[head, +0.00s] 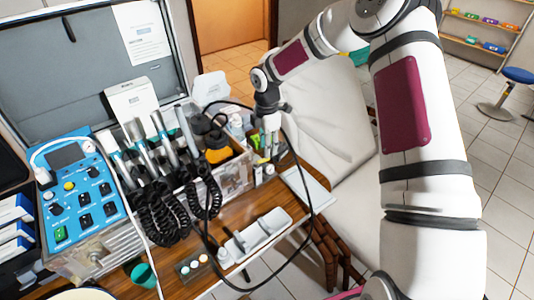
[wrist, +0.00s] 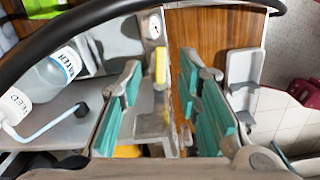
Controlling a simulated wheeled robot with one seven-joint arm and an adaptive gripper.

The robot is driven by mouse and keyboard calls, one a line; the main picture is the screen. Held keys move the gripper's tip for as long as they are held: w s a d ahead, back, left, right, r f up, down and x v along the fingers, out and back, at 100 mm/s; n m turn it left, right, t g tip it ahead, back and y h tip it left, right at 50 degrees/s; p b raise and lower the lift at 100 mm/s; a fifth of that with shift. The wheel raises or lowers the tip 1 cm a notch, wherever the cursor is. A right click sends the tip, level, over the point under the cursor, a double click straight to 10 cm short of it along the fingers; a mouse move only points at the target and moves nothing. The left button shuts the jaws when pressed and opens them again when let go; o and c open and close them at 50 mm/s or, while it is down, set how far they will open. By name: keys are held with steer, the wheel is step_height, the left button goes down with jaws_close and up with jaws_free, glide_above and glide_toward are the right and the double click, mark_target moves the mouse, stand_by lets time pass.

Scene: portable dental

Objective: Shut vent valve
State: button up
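I cannot tell for sure which part is the vent valve. In the wrist view a small yellow piece (wrist: 160,65) stands between my fingers, below a round white gauge (wrist: 155,26). A black knob (wrist: 82,110) is at the left, outside the fingers. My gripper (wrist: 165,110) is open, its teal-padded fingers wide apart with nothing held. In the head view my gripper (head: 270,135) points down at the right end of the dental unit, by small yellow and green parts (head: 257,142). The arm and gripper hide some of that end.
A black hose (head: 311,200) loops around my gripper's side and over the wooden table (head: 185,278). A grey tray (head: 258,232), a blue control panel (head: 82,195) and a white chair (head: 325,110) are near.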

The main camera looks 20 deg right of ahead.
mark_target(262, 162)
steer(key=shift+f, duration=2)
steer(key=shift+c, duration=0.2)
jaws_close()
